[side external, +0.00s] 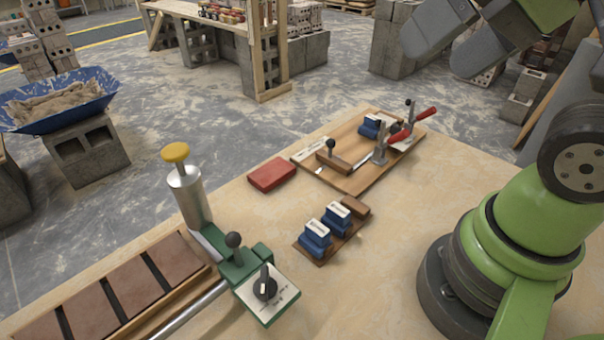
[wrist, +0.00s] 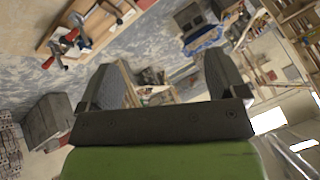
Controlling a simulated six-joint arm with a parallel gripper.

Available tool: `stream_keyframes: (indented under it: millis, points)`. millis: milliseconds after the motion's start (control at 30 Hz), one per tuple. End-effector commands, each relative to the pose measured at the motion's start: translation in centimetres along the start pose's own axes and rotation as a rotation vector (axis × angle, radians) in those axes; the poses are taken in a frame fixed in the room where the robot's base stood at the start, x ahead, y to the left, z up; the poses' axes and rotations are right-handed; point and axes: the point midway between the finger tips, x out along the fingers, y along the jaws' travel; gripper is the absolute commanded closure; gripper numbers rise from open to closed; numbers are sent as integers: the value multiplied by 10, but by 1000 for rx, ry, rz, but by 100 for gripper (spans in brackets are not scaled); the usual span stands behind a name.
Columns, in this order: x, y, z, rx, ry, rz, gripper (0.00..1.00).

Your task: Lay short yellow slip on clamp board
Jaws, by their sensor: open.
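The clamp board (side external: 372,179) is a wooden board on the far part of the table. It carries a toggle clamp with a red handle (side external: 426,114), a black-knobbed wooden bar, a pale strip and a blue block. The board also shows at the upper left of the wrist view (wrist: 96,28). I cannot make out a short yellow slip in either view. My gripper (side external: 440,56) is high at the upper right, well above the table. Its two grey fingers are apart with nothing between them, as the wrist view (wrist: 165,78) also shows.
A red slab (side external: 272,175) lies left of the board. A small wooden tray with blue blocks (side external: 315,238) sits nearer. A green device with a yellow-capped cylinder (side external: 187,195) and a row of brown slips (side external: 138,289) occupy the left. Table between tray and my base is bare.

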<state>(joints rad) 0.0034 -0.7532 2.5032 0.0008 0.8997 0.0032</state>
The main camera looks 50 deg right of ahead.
Motion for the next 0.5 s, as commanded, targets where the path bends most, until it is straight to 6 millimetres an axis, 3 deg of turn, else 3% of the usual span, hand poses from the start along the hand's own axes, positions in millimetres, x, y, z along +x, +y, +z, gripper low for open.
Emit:
stream_keyframes:
  millis: [333, 500]
  points:
    - [1, -2, -1, -13, -6, -2, 10]
    - [12, -19, -11, -152, -87, -15, 10]
